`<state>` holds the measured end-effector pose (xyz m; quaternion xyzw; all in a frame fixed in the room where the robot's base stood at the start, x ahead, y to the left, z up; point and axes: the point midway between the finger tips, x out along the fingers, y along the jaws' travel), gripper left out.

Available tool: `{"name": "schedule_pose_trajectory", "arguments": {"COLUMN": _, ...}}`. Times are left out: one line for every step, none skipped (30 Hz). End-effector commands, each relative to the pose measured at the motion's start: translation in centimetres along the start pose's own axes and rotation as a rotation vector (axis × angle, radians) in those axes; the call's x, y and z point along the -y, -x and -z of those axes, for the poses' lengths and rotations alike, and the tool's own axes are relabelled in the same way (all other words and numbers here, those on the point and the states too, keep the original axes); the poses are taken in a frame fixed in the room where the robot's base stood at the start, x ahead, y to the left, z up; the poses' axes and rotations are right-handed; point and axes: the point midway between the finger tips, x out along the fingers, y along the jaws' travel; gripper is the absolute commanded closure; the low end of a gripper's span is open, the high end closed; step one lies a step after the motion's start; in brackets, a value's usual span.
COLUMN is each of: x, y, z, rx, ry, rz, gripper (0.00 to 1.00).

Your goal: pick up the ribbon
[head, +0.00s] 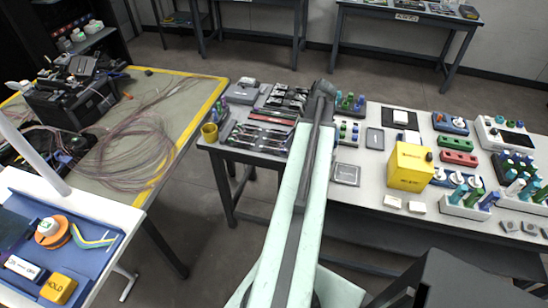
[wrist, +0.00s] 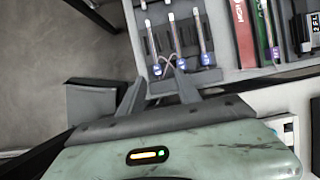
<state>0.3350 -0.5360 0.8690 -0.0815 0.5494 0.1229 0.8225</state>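My gripper (wrist: 160,84) shows in the wrist view with its two grey fingers apart, at the near edge of a grey tray (wrist: 226,42). In the tray lie several slim pale pieces with blue ends (wrist: 175,38). A thin pale looped strand (wrist: 172,64) shows just beyond the fingertips; I cannot tell whether it is the ribbon or whether a finger touches it. Nothing is clearly held. In the head view my arm hides the gripper, and slim pieces (head: 262,137) lie left of it.
The workbench (head: 345,200) carries a yellow box (head: 409,167) and several coloured blocks on the right. A yellow mug (head: 209,133) stands at its left corner. A red bar (wrist: 243,35) lies right of the pieces. Bare floor shows at left in the wrist view.

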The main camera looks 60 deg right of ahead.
Motion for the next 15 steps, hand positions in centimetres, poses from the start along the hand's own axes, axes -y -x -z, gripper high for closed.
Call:
{"name": "schedule_pose_trajectory", "arguments": {"x": -0.1, "y": -0.1, "z": 0.0, "rx": 0.000, "ry": 0.001, "rz": 0.000, "gripper": 0.60}}
{"name": "schedule_pose_trajectory", "arguments": {"x": -0.1, "y": -0.3, "z": 0.1, "rx": 0.000, "ry": 0.001, "rz": 0.000, "gripper": 0.60}}
{"name": "schedule_pose_trajectory", "arguments": {"x": -0.2, "y": -0.8, "z": 0.2, "rx": 0.000, "ry": 0.002, "rz": 0.000, "gripper": 0.60}}
{"name": "schedule_pose_trajectory", "arguments": {"x": -0.2, "y": -1.2, "z": 0.3, "rx": 0.000, "ry": 0.002, "rz": 0.000, "gripper": 0.60}}
{"name": "schedule_pose_trajectory", "arguments": {"x": -0.3, "y": -1.7, "z": 0.4, "rx": 0.000, "ry": 0.003, "rz": -0.001, "gripper": 0.60}}
{"name": "schedule_pose_trajectory", "arguments": {"x": -0.4, "y": -2.4, "z": 0.5, "rx": 0.000, "ry": 0.003, "rz": -0.001, "gripper": 0.60}}
{"name": "schedule_pose_trajectory", "arguments": {"x": -0.6, "y": -3.0, "z": 0.6, "rx": 0.000, "ry": 0.004, "rz": -0.001, "gripper": 0.60}}
{"name": "schedule_pose_trajectory", "arguments": {"x": -0.7, "y": -3.6, "z": 0.7, "rx": 0.000, "ry": 0.004, "rz": -0.001, "gripper": 0.60}}
{"name": "schedule_pose_trajectory", "arguments": {"x": -0.7, "y": -4.3, "z": 0.8, "rx": 0.000, "ry": 0.005, "rz": -0.002, "gripper": 0.60}}
{"name": "schedule_pose_trajectory", "arguments": {"x": -0.7, "y": -4.8, "z": 0.7, "rx": 0.000, "ry": 0.006, "rz": -0.002, "gripper": 0.60}}
{"name": "schedule_pose_trajectory", "arguments": {"x": -0.7, "y": -5.2, "z": 0.7, "rx": -0.001, "ry": 0.006, "rz": -0.002, "gripper": 0.60}}
{"name": "schedule_pose_trajectory", "arguments": {"x": -0.7, "y": -5.4, "z": 0.6, "rx": -0.001, "ry": 0.006, "rz": -0.002, "gripper": 0.60}}
{"name": "schedule_pose_trajectory", "arguments": {"x": -0.7, "y": -5.5, "z": 0.5, "rx": -0.001, "ry": 0.006, "rz": -0.002, "gripper": 0.60}}
{"name": "schedule_pose_trajectory", "arguments": {"x": -0.7, "y": -5.4, "z": 0.5, "rx": -0.001, "ry": 0.005, "rz": -0.002, "gripper": 0.60}}
{"name": "schedule_pose_trajectory", "arguments": {"x": -0.7, "y": -5.3, "z": 0.4, "rx": -0.001, "ry": 0.005, "rz": -0.002, "gripper": 0.60}}
